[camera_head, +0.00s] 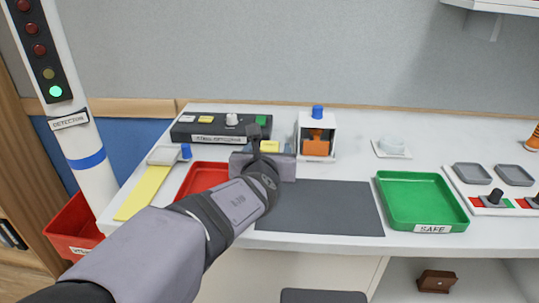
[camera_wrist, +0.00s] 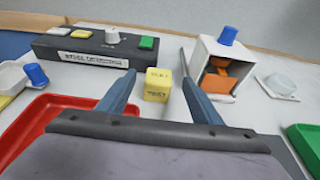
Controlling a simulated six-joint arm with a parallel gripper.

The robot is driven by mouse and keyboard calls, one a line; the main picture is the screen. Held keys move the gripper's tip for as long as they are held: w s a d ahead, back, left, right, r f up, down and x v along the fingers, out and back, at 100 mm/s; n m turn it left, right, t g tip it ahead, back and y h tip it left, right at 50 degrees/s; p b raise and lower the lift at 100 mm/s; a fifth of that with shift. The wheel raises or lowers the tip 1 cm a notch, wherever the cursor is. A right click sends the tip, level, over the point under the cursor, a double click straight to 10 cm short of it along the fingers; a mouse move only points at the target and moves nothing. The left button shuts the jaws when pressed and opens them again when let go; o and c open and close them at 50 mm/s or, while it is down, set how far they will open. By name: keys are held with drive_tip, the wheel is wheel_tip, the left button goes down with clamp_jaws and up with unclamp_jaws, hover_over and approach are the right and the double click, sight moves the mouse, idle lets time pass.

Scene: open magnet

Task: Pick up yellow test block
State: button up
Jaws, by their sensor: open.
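The yellow test block (camera_wrist: 157,86) stands on the white table in the wrist view, between and beyond the blue-grey fingers of my gripper (camera_wrist: 157,68). The block shows dark lettering on its top and front. My gripper is open, with one finger on each side of the block's line and no visible contact. In the head view the block (camera_head: 270,146) shows just beyond my gripper, its lower part hidden by the gripper body.
A dark labelled control box (camera_head: 215,128) stands behind left, and a white box with an orange part (camera_head: 317,134) behind right. A red tray (camera_head: 190,184) lies left, a dark mat (camera_head: 325,208) in front, a green SAFE tray (camera_head: 420,199) right. A detector post (camera_head: 75,130) stands far left.

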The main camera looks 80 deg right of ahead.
sight(269, 146)
drive_tip(key=shift+d+f, duration=0.25)
drive_tip(key=shift+d, duration=0.05)
drive_tip(key=shift+b+x, duration=0.5)
drive_tip(key=shift+x, duration=1.75)
drive_tip(key=c, duration=1.2)
